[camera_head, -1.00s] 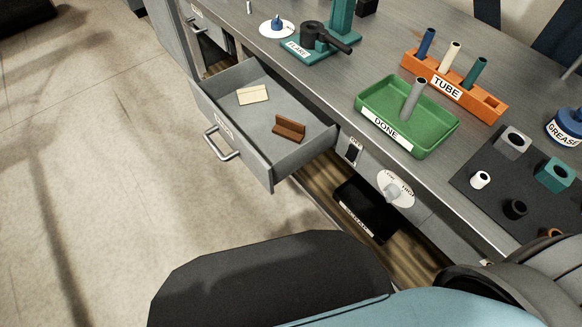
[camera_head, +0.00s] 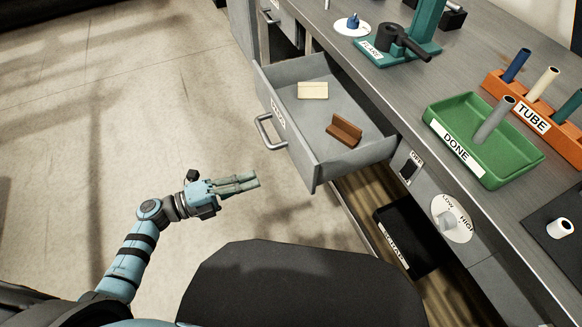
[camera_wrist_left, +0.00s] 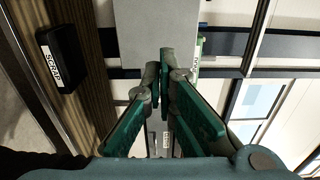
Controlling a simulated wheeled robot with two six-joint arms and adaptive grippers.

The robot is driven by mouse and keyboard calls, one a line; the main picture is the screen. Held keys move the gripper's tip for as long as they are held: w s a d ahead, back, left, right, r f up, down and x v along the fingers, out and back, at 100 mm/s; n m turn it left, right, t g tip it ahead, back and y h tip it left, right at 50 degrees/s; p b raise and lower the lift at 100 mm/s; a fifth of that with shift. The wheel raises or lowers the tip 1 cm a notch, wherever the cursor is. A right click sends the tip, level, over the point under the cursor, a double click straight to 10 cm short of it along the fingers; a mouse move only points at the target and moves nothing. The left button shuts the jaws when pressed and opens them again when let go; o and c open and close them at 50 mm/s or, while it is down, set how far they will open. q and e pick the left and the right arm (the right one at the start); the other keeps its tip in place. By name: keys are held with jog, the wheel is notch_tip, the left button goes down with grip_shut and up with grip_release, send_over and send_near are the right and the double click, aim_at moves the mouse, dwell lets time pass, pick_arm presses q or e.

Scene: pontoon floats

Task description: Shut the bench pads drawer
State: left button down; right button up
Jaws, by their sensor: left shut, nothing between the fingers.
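The bench pads drawer (camera_head: 298,140) stands pulled out from the bench in the head view, with a metal bar handle (camera_head: 268,131) on its front. Inside lie a cream pad (camera_head: 313,90) and a brown angled pad (camera_head: 344,131). My left gripper (camera_head: 256,181) is shut and empty. In the head view it appears below and left of the drawer front, apart from the handle. In the left wrist view its fingers (camera_wrist_left: 166,70) are together, in front of a grey panel that I cannot identify for sure. My right gripper is not in view.
The bench top holds a green DONE tray (camera_head: 485,167), an orange TUBE rack (camera_head: 495,82) and a teal FLARE tool (camera_head: 405,45). A black scrap bin (camera_head: 405,240) is under the bench. The floor (camera_head: 150,100) left of the drawer is clear.

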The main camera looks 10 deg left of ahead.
aim_at(302, 163)
pick_arm(q)
jog(key=x, duration=1.1)
jog(key=shift+w+d, duration=0.1)
